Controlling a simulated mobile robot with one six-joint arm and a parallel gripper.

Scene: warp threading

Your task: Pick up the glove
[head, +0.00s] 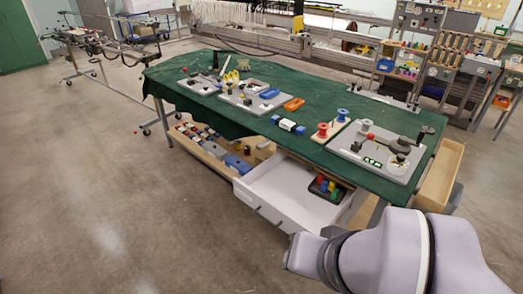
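I cannot make out the glove for certain. A small grey-tan shape (243,65) at the back of the green-covered table (310,105) may be it, but it is too small to tell. A yellow item (231,76) lies just in front of it, its form also unclear. Part of my arm shows at the bottom right, in front of the table and well away from both items. My gripper's fingers do not show.
A white drawer (275,190) stands open at the front, and a wooden one (441,175) juts out at right. The floor (95,200) at left is clear.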

